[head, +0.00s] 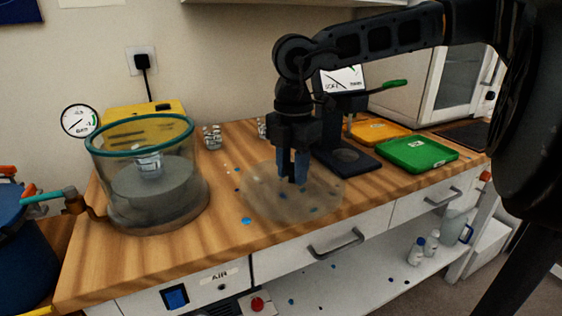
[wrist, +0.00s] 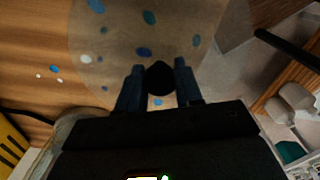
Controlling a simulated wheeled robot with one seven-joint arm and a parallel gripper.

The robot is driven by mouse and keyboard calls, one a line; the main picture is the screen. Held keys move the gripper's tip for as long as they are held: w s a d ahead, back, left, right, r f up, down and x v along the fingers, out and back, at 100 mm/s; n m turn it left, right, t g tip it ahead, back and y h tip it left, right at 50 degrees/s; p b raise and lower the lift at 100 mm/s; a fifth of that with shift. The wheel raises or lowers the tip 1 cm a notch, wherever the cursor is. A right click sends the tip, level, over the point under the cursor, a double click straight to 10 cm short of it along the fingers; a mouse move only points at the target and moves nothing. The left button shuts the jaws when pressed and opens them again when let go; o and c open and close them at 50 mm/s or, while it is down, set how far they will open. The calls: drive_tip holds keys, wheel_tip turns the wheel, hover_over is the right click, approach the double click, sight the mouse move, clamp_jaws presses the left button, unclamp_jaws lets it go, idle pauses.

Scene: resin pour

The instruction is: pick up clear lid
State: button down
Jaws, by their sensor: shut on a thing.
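The clear lid (head: 262,203) is a round, see-through disc over the wooden worktop in the head view, below my gripper (head: 292,181). In the wrist view the lid (wrist: 110,45) fills the upper middle, with the wood and blue and white specks showing through it. My gripper (wrist: 159,78) is shut on the lid's dark round knob (wrist: 160,77), with one blue finger on each side. The lid looks level, near the front edge of the worktop. I cannot tell whether it touches the wood.
A clear round chamber (head: 118,209) with a teal rim stands open at left, a cup inside. A black stand (head: 346,160) is just behind the lid. A green tray (head: 418,154) and an orange tray (head: 374,131) lie at right. Small cups (head: 212,138) stand at the back.

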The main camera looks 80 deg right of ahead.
sight(314, 203)
drive_tip(key=s+a, duration=0.1)
drive_tip(key=a, duration=0.1)
drive_tip(key=s+a, duration=0.4)
drive_tip(key=shift+s+a+r, duration=0.1)
drive_tip(key=shift+s+r, duration=0.1)
drive_tip(key=shift+r, duration=0.1)
drive_tip(key=shift+p, duration=1.15)
